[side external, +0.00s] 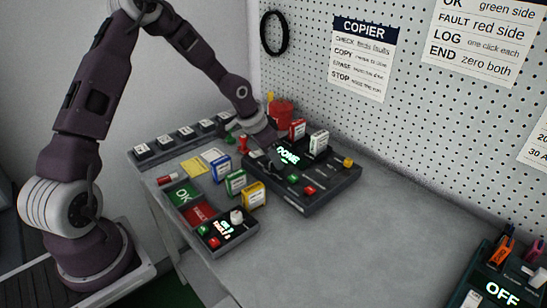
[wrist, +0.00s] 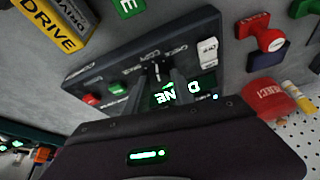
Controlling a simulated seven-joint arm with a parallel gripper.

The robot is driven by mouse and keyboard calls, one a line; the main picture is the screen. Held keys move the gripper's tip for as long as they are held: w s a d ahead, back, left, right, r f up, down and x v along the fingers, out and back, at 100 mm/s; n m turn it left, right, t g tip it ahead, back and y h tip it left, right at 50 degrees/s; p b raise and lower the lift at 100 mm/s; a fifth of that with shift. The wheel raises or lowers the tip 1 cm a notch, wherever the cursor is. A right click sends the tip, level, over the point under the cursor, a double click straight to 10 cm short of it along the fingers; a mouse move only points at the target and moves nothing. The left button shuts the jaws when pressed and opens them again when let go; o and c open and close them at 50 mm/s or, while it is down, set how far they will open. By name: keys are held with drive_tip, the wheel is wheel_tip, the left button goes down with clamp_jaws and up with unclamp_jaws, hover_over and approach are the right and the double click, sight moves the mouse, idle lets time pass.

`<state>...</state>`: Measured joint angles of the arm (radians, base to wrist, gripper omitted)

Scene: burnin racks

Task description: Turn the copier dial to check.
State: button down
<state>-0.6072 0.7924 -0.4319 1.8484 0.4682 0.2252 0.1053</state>
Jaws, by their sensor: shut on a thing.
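The copier (side external: 318,192) is a dark box on the bench with a lit display (side external: 289,156) reading DONE. The copier also shows in the wrist view (wrist: 205,30), upside down, with small labels along its panel. My gripper (side external: 274,158) is down at the copier's left part in the side view. In the wrist view my gripper (wrist: 168,82) is shut on the dial (wrist: 157,70). The dial's white pointer line shows between the fingers and seems to point near the COPY label. The fingers hide most of the dial, and the arm covers it in the side view.
A red stamp (wrist: 264,38) stands beside the copier.

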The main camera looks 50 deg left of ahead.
sight(263, 166)
drive_tip(key=m+h, duration=0.1)
drive_tip(key=m, duration=0.2)
drive_tip(key=m+g+h, duration=0.1)
drive_tip(key=m, duration=0.2)
drive_tip(key=shift+a+m, duration=0.2)
drive_tip(key=shift+m, duration=0.2)
drive_tip(key=shift+f, duration=0.1)
idle(0.3)
drive_tip(key=c, duration=1.1)
unclamp_jaws()
drive_tip(key=v, duration=0.7)
drive_tip(key=shift+w, duration=0.1)
